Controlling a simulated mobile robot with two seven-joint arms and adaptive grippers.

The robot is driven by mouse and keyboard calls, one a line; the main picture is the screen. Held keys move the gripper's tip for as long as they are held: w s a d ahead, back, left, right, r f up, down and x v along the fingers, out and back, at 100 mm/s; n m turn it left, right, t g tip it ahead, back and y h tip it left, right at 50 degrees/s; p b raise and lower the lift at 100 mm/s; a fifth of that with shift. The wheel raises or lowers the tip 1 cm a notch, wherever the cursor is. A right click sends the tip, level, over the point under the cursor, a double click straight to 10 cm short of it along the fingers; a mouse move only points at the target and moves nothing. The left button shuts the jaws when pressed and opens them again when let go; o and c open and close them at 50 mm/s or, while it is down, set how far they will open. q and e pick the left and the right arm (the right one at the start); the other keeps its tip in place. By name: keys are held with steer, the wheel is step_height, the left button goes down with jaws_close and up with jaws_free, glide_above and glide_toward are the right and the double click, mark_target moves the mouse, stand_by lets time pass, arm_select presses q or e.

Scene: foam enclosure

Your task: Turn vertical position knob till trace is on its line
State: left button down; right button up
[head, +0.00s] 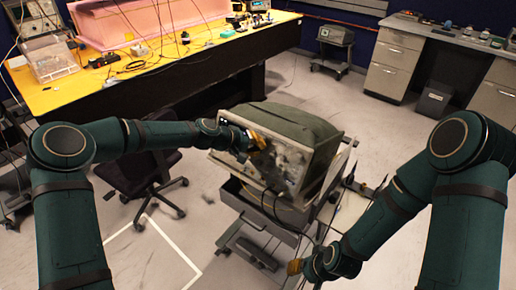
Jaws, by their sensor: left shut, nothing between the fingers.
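A boxy instrument with a green-grey cover (292,122), which looks like an oscilloscope, sits on a wheeled cart (252,205) in the middle of the head view. Its front panel (288,165) faces me, tilted, and is blurred; I cannot make out the vertical position knob, the trace or its line. My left gripper (258,141) is at the upper middle of the panel, shut and empty, hiding part of it. I cannot tell whether it touches the panel. My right gripper (294,267) hangs low in front of the cart, apart from the instrument; its fingers are too small to read.
A black swivel chair (140,172) stands left of the cart. A yellow-topped bench (60,95) with pink foam (150,22) is behind. Cables hang by the cart's right side. Grey cabinets (392,65) stand at the back right.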

arm_select(q)
steer(key=c, duration=1)
jaws_free()
steer(key=shift+s+d, duration=0.1)
steer(key=shift+d, duration=0.1)
steer(key=shift+a, duration=0.15)
steer(key=shift+a+r, duration=0.1)
steer(key=shift+a, duration=0.05)
steer(key=v, duration=1.1)
steer(key=shift+s+a+r, duration=0.1)
steer(key=shift+a+r, duration=0.05)
steer(key=shift+a, duration=0.05)
